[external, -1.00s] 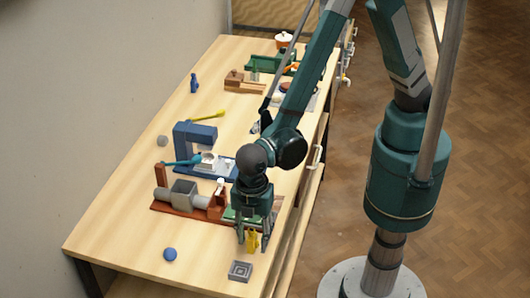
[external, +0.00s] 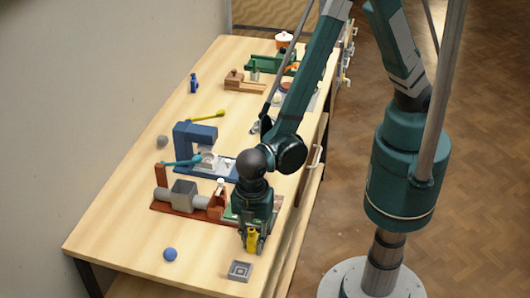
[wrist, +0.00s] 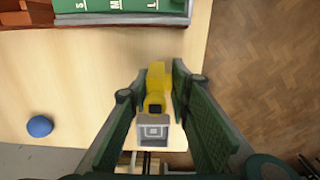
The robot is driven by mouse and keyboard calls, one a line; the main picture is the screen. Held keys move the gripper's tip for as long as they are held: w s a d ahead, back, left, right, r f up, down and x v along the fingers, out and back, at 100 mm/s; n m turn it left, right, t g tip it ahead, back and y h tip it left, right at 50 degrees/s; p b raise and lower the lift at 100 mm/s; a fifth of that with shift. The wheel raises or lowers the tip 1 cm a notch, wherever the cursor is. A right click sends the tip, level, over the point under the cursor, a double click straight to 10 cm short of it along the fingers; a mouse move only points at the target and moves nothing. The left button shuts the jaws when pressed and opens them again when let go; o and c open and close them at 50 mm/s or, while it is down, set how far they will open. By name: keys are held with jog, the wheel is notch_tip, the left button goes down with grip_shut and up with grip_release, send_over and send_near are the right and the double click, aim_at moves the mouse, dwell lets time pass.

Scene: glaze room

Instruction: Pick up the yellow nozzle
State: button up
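The yellow nozzle (external: 252,239) is at the near end of the table, just behind a grey square block. In the wrist view the nozzle (wrist: 157,85) stands between the two finger pads of my gripper (wrist: 161,80). A narrow gap seems to show on each side of it, so the fingers look open around it. In the external view my gripper (external: 253,243) points down with its fingers on either side of the nozzle. Whether the pads touch it, and its lower end, are hard to make out.
The grey square block (external: 240,270) lies close in front, near the table edge. A blue ball (external: 170,254) lies to the left. A red-brown fixture (external: 183,196) and a green board with letters (wrist: 115,8) are behind. Bare table (external: 125,235) lies at left.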

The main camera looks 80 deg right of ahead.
jog(key=c, duration=0.4)
jog(key=shift+o, duration=0.2)
jog(key=shift+r, duration=0.1)
jog(key=shift+r, duration=4.9)
jog(key=shift+w+d, duration=0.1)
